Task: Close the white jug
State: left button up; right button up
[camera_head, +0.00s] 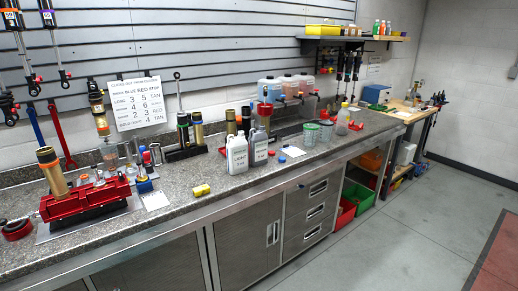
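The white jug (237,156) stands upright on the granite counter, with a printed label on its front. I cannot tell whether its mouth is open or capped. A grey jug (259,149) stands close to its right. A small blue cap-like piece (282,158) lies on the counter right of the jugs, and a small red piece (271,153) lies beside the grey jug. Neither of my grippers is in view.
A red vise-like fixture (85,199) stands at the left of the counter (180,222). A yellow object (201,190) lies left of the jugs. A red funnel (265,108) is behind them. Clear cups (311,134) stand to the right. The front counter strip is mostly clear.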

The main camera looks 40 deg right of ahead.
aim_at(237, 147)
jog(key=z, duration=1.45)
jog(key=i+l+u, duration=0.1)
jog(key=i+l, duration=0.25)
jog(key=i, duration=0.3)
jog(key=i+l+u, duration=0.1)
jog(key=i+l, duration=0.3)
jog(key=i, duration=0.25)
jog(key=i+l+u, duration=0.1)
jog(key=i+l, duration=0.4)
jog(key=i, duration=0.1)
